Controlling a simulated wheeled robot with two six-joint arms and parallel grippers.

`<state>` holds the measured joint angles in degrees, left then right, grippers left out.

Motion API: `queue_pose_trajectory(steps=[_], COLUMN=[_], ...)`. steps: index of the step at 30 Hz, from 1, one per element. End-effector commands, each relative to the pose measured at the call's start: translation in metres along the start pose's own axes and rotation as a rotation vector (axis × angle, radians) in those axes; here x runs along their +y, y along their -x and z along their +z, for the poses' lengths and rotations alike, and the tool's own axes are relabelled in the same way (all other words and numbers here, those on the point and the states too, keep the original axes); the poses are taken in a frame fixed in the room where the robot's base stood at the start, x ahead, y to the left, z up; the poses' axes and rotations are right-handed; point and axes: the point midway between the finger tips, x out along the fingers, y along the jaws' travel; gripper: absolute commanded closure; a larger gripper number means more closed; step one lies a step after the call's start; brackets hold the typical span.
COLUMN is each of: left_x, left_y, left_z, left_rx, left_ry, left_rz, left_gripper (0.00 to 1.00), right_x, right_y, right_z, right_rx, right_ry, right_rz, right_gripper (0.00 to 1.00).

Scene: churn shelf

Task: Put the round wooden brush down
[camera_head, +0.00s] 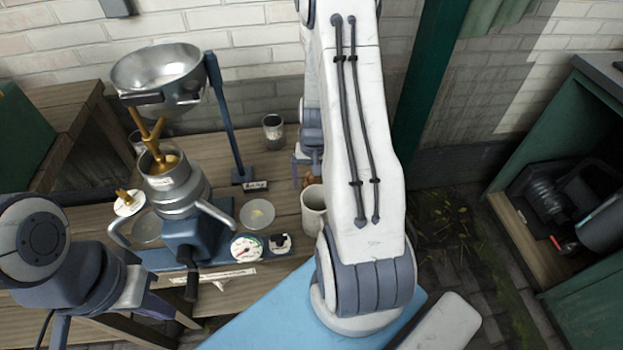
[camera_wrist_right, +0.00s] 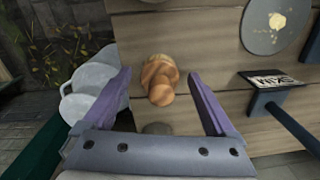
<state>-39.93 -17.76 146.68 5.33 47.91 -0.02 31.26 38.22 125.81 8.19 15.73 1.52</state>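The round wooden brush (camera_wrist_right: 158,80) stands on the wooden bench in the right wrist view, seen from above, with its round knob uppermost. In the head view a small brown part of it (camera_head: 311,178) shows beside my right arm, just behind a pale mug. My right gripper (camera_wrist_right: 160,74) is open, with its purple fingers on either side of the brush and visible gaps between. In the head view my right arm largely hides it. My left gripper (camera_head: 110,310) is at the lower left, in front of the bench; its fingertips are not clear.
The bench (camera_head: 225,295) carries the metal separator (camera_head: 180,190) with its bowl (camera_head: 160,75), a blue post, a small sign (camera_head: 254,185), a plate (camera_head: 257,213), a grey cup (camera_head: 273,130) and the pale mug (camera_head: 314,210). A green cabinet (camera_head: 590,300) stands at right.

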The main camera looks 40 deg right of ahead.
Motion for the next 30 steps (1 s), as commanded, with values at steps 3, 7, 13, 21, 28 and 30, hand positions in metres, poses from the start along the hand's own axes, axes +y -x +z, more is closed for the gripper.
queue_pose_trajectory(steps=[3,7,13,21,28,30], left_x=[0.000,0.000,0.001,0.001,0.002,0.002], left_y=[0.000,0.000,0.006,0.019,0.025,0.026], left_z=[0.000,0.000,0.000,-0.001,-0.001,-0.001], left_rx=[0.000,0.000,0.000,0.000,0.000,0.000], left_ry=[0.000,0.000,0.000,0.000,0.000,0.000], left_rz=[0.000,0.000,0.000,0.000,0.000,0.000], left_gripper=[1.00,1.00,1.00,1.00,1.00,1.00], right_x=[0.000,0.000,-0.001,0.000,0.000,0.000], right_y=[0.000,0.001,0.019,0.077,0.113,0.119], right_z=[0.000,0.000,-0.001,-0.001,-0.001,0.000], right_rx=[0.000,0.000,0.004,0.006,0.003,0.001], right_ry=[0.000,0.000,0.000,0.000,0.000,0.000], right_rz=[0.000,0.000,-0.001,-0.001,-0.001,0.000], right_gripper=[0.10,0.10,0.10,0.10,0.10,0.10])
